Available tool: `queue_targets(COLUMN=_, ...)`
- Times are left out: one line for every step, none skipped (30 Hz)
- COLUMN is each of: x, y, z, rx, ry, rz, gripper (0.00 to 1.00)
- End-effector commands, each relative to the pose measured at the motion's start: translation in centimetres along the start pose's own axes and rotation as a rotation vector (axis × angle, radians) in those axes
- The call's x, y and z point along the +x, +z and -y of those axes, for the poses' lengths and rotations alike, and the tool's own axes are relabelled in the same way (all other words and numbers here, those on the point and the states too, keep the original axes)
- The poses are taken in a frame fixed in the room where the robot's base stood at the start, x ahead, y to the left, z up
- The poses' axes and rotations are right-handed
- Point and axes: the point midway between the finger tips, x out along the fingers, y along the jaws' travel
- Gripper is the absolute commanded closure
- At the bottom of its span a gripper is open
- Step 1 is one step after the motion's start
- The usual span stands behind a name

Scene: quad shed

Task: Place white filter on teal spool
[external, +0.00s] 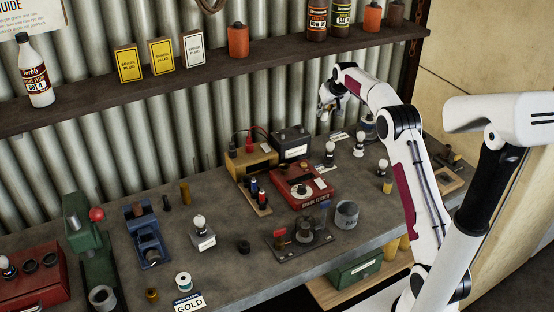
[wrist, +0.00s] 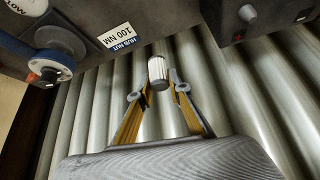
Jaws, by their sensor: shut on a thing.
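The white filter (wrist: 157,70) is a small ribbed white cylinder with a grey end in the wrist view. My gripper (wrist: 159,90) is shut on it, with one fingertip on each side. In the external view my gripper (external: 325,108) is raised over the back of the bench, near the corrugated wall; the filter is too small to make out clearly there.
A red tester box (external: 301,187), a dark fixture plate (external: 303,240), a grey can (external: 346,215) and a bulb on a white block (external: 202,232) stand between. A green press (external: 88,235) is left. The shelf (external: 200,75) overhangs the back.

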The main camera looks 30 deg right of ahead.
Motion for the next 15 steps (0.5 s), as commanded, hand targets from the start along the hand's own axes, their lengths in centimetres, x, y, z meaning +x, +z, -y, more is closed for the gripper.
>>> queue_targets(x=0.01, y=0.0, z=0.0, rx=0.0, ry=0.0, rz=0.0, gripper=0.95)
queue_targets(x=0.01, y=0.0, z=0.0, rx=0.0, ry=0.0, rz=0.0, gripper=0.95)
queue_targets(x=0.01, y=0.0, z=0.0, rx=0.0, ry=0.0, rz=0.0, gripper=0.95)
queue_targets(x=0.01, y=0.0, z=0.0, rx=0.0, ry=0.0, rz=0.0, gripper=0.95)
queue_targets(x=0.01, y=0.01, z=0.0, rx=0.0, ry=0.0, rz=0.0, gripper=0.95)
queue_targets(x=0.01, y=0.01, z=0.0, rx=0.0, ry=0.0, rz=0.0, gripper=0.95)
queue_targets(x=0.01, y=0.01, z=0.01, rx=0.0, ry=0.0, rz=0.0, gripper=0.95)
queue_targets(x=0.0, y=0.02, z=0.02, rx=0.0, ry=0.0, rz=0.0, gripper=0.95)
queue_targets(x=-0.02, y=0.04, z=0.05, rx=0.0, ry=0.0, rz=0.0, gripper=0.95)
queue_targets(x=-0.05, y=0.06, z=0.08, rx=-0.001, ry=0.0, rz=0.0, gripper=0.95)
queue_targets(x=-0.09, y=0.09, z=0.12, rx=-0.001, ry=-0.001, rz=0.0, gripper=0.95)
queue_targets(x=-0.15, y=0.13, z=0.2, rx=-0.002, ry=-0.001, rz=0.0, gripper=0.95)
queue_targets(x=-0.21, y=0.18, z=0.27, rx=-0.002, ry=-0.001, rz=-0.001, gripper=0.95)
queue_targets(x=-0.27, y=0.25, z=0.35, rx=-0.003, ry=-0.002, rz=-0.001, gripper=0.95)
queue_targets(x=-0.33, y=0.39, z=0.48, rx=-0.004, ry=-0.003, rz=0.0, gripper=0.95)
